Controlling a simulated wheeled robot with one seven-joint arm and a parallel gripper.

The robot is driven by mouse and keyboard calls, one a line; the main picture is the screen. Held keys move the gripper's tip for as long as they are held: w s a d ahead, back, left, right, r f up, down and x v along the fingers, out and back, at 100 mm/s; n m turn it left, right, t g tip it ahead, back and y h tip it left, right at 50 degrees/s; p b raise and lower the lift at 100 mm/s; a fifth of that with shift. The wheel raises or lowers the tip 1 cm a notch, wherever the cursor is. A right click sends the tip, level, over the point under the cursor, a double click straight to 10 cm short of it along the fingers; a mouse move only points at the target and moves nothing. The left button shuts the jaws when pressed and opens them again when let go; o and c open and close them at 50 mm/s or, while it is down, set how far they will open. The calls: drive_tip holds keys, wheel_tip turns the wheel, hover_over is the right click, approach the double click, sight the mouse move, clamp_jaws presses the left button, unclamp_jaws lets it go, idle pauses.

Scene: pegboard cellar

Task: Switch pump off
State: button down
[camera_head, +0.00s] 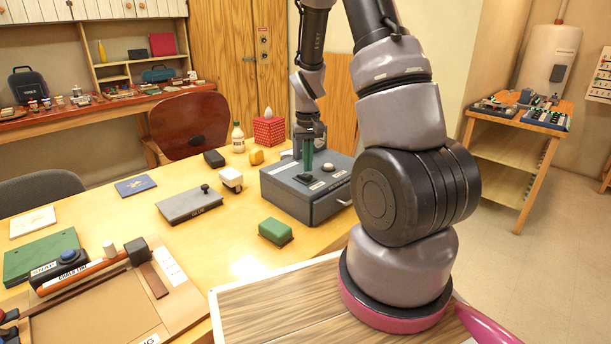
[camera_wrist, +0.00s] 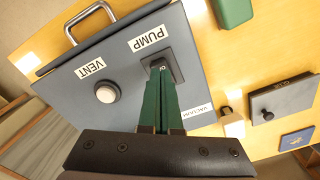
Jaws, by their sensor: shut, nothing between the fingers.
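A grey vacuum box (camera_head: 283,202) stands on the yellow table in the head view; its sloped top also fills much of the wrist view (camera_wrist: 70,105). The PUMP label (camera_wrist: 148,38) sits beside a dark switch plate (camera_wrist: 178,63). The switch on that plate is mostly hidden behind my fingers. The VENT label (camera_wrist: 90,69) is next to a round white knob (camera_wrist: 107,93). My gripper (camera_wrist: 161,76) is shut and empty, its green fingers together, with the tips at the pump switch. I cannot tell whether they touch it. The gripper also shows in the head view (camera_head: 307,168).
A green block (camera_head: 275,231), a grey lidded box with a knob (camera_head: 190,204) and a small white-topped block (camera_head: 231,180) lie left of the vacuum box. A red box (camera_head: 268,131) stands behind it. A chair (camera_head: 190,125) is beyond the table.

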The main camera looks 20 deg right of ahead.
drive_tip(key=shift+f, duration=0.9)
idle(0.5)
drive_tip(key=shift+r, duration=3.5)
wheel_tip(320, 180, up, 17)
drive_tip(key=m+t+y, duration=0.1)
drive_tip(key=t, duration=0.2)
hover_over(307, 176)
drive_tip(key=s+a, duration=0.4)
drive_tip(key=s, duration=0.3)
drive_tip(key=s+a+r+t, duration=0.1)
drive_tip(key=s+r+t, duration=0.1)
drive_tip(key=s+r, duration=0.2)
drive_tip(key=s+a+r+m+t+y, duration=0.1)
drive_tip(key=s+a+r+t, duration=0.1)
drive_tip(key=s+r, duration=0.3)
drive_tip(key=s, duration=0.4)
drive_tip(key=shift+s+a+m, duration=0.3)
